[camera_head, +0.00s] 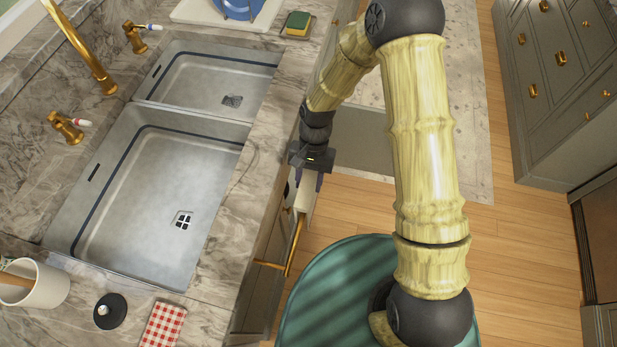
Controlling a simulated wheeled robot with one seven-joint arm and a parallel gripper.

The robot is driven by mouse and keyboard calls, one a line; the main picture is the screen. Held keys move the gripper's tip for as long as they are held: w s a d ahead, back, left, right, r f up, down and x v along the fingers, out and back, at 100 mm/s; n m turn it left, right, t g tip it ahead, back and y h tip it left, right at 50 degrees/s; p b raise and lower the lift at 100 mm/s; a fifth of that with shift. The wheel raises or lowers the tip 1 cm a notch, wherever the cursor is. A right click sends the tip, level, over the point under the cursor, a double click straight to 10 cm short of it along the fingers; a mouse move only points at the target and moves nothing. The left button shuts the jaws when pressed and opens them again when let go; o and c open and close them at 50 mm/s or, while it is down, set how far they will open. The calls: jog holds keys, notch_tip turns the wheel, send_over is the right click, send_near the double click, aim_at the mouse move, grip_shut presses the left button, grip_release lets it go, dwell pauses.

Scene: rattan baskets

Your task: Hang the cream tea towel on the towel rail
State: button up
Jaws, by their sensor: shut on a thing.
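My gripper (309,181) points down beside the counter's front edge, above the far end of the brass towel rail (294,246). It is shut on the cream tea towel (304,199), of which only a narrow pale strip shows just below the fingers. The towel is close to the rail's far end; I cannot tell whether it lies over the rail or only beside it. The rail runs along the cabinet front below the counter, and its near part is bare. The towel's lower part is hidden from this view.
A double steel sink (150,210) is set in the marble counter (222,243). A red checked cloth (163,326), a black round item (110,311) and a white crock (42,289) stand near the front left. A sponge (298,22) lies at the back. Wooden floor (520,260) is open at right.

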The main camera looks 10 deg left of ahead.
jog(key=shift+f+b, duration=1.45)
jog(key=shift+f, duration=1.15)
jog(key=o, duration=1.3)
jog(key=shift+r, duration=0.15)
jog(key=b+v, duration=0.1)
jog(key=v, duration=1.6)
jog(key=shift+w, duration=0.1)
